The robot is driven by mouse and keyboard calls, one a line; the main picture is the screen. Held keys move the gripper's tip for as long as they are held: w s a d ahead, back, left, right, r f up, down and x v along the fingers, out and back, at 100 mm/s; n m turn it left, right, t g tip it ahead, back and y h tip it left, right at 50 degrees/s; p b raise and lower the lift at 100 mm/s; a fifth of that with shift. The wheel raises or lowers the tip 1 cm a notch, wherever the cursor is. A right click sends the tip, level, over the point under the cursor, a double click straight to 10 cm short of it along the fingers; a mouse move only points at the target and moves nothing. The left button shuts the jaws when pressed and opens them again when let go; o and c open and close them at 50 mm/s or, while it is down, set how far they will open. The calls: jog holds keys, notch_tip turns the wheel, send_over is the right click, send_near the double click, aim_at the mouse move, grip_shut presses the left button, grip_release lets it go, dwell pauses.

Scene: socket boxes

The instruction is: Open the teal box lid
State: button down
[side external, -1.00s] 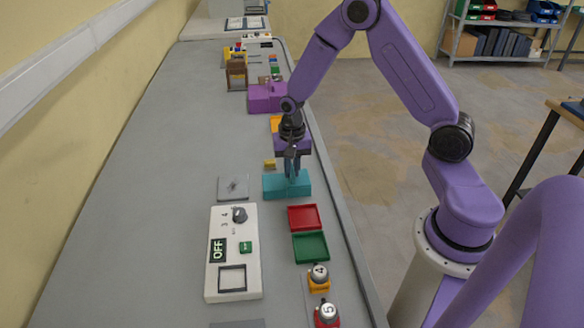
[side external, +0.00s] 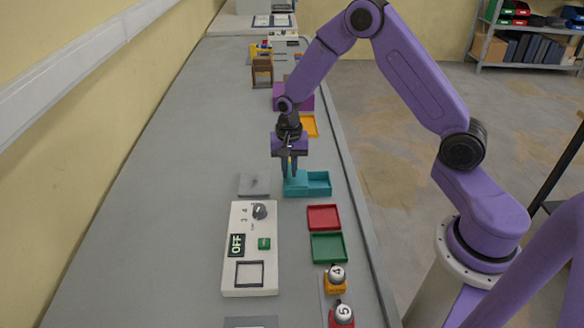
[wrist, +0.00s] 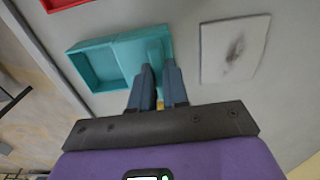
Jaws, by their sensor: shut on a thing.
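The teal box (side external: 320,185) stands on the bench near the middle of the side view. Its teal lid (side external: 298,188) is slid to the left, and the right part of the box shows as an open, empty-looking compartment. In the wrist view the open compartment (wrist: 97,66) is at left and the lid (wrist: 135,48) covers the right part. My gripper (side external: 290,172) points down over the lid's left part. Its two fingers (wrist: 158,75) are shut on the lid's raised handle, which they mostly hide.
A grey plate (side external: 254,184) lies left of the box. A white switch panel (side external: 236,287) reading OFF, a red tray (side external: 323,217) and a green tray (side external: 328,246) are nearer the camera. A yellow tray (side external: 311,126) and purple box (side external: 306,101) stand behind. Left bench is clear.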

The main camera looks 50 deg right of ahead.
aim_at(290, 170)
jog(key=c, duration=1.1)
grip_release()
notch_tip(290, 170, up, 18)
jog(key=shift+f, duration=0.25)
jog(key=s+a+r+n, duration=0.1)
jog(key=s+a+n, duration=0.35)
jog(key=s, duration=0.25)
jog(key=s+a+n, duration=0.3)
jog(key=s+n, duration=0.2)
jog(key=s, duration=0.2)
jog(key=s+n, duration=0.4)
jog(key=s, duration=0.2)
jog(key=s+d+f+n, duration=0.1)
jog(key=s+n, duration=0.3)
jog(key=s, duration=0.2)
jog(key=s+n, duration=0.4)
jog(key=s, duration=0.2)
jog(key=shift+d+f, duration=0.2)
jog(key=shift+d, duration=0.15)
